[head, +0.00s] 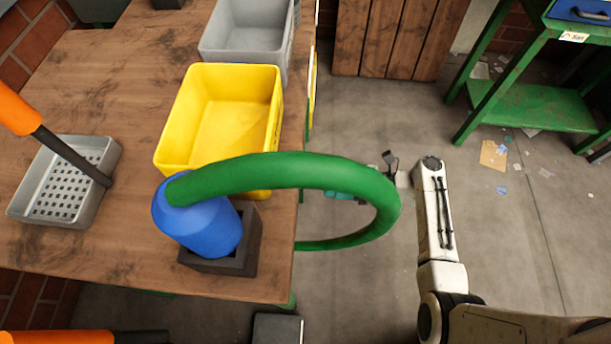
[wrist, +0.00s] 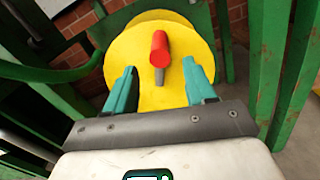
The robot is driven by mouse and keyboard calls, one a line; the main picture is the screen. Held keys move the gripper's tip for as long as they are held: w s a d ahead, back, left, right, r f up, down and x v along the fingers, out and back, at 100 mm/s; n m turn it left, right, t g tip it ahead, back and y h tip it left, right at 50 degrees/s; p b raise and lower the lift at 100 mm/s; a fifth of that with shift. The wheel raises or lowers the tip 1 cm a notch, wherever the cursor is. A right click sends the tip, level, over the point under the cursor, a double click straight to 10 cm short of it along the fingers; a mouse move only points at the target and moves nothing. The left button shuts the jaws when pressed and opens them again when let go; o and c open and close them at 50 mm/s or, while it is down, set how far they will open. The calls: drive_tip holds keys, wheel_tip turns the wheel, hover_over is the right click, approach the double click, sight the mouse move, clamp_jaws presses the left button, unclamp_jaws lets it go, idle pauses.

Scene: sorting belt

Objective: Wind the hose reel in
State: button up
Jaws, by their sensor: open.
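The hose reel shows in the wrist view as a yellow round disc (wrist: 188,38) with a red crank handle (wrist: 160,47) standing out from it. My gripper (wrist: 159,68) is open, its two teal fingers on either side of the handle's line, and nothing is visibly clamped. I cannot tell how far the fingers are from the handle. In the head view a thick green hose (head: 290,170) arches from a blue nozzle-like body (head: 200,225) over the table edge and curls back under. A teal part of my gripper (head: 341,196) shows through the hose loop; the reel is hidden there.
The wooden table (head: 100,60) carries a yellow bin (head: 175,120), a grey bin (head: 245,57), a perforated metal tray (head: 100,165) and a dark block (head: 250,245) under the blue body. A green bench (head: 530,105) stands at right. Green posts (wrist: 270,55) flank the reel.

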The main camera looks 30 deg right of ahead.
sight(306, 181)
drive_tip(key=x, duration=0.7)
drive_tip(key=shift+w+a+b, duration=0.2)
drive_tip(key=shift+a+b, duration=0.05)
drive_tip(key=shift+b, duration=0.15)
clamp_jaws()
